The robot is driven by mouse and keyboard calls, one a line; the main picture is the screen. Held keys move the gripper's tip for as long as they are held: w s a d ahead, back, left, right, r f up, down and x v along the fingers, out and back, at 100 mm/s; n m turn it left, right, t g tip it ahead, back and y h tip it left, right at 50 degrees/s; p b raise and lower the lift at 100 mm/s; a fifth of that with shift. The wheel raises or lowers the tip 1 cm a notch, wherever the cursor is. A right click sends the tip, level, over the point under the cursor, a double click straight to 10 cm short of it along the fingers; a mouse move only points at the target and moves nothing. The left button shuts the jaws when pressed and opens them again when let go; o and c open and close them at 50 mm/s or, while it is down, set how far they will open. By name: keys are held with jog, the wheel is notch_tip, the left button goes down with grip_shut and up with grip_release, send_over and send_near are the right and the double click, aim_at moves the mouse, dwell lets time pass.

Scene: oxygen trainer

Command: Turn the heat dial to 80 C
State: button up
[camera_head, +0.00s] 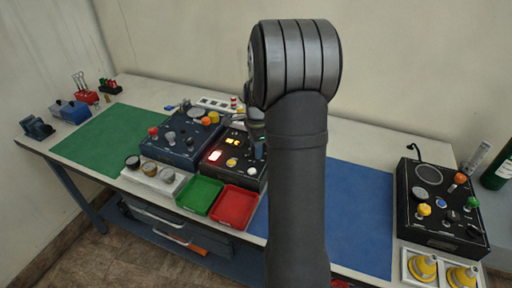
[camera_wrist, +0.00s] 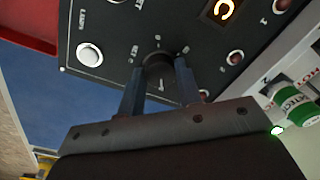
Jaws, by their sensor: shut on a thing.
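The dial (camera_wrist: 158,64) is a small black knob on a black control panel (camera_wrist: 120,35) in the wrist view. My gripper (camera_wrist: 158,74) has its two fingers on either side of the knob, shut on it. Small white marks ring the dial, but its setting is too small to read. An orange lit display (camera_wrist: 222,10) on the panel shows a "C"; the rest is cut off. In the head view the black panel box (camera_head: 213,171) stands mid-table with a red lit display and yellow lights. My arm covers its right side, and the dial does not show there.
A white button (camera_wrist: 89,54) and red buttons (camera_wrist: 235,57) lie near the dial. Green (camera_head: 200,194) and red (camera_head: 236,204) trays stand before the box, a blue-grey console (camera_head: 183,150) on its left. A blue mat (camera_head: 355,215) to the right is largely clear.

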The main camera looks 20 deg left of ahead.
dwell(0.3)
jog(key=o, duration=1)
jog(key=shift+c, duration=0.2)
notch_tip(320, 180, up, 18)
jog(key=shift+s+d+f, duration=0.25)
jog(key=shift+s, duration=0.05)
jog(key=shift+f, duration=0.15)
jog(key=f, duration=1.7)
jog(key=shift+w+a+f, duration=0.15)
jog(key=shift+w+a, duration=0.1)
jog(key=shift+w, duration=0.05)
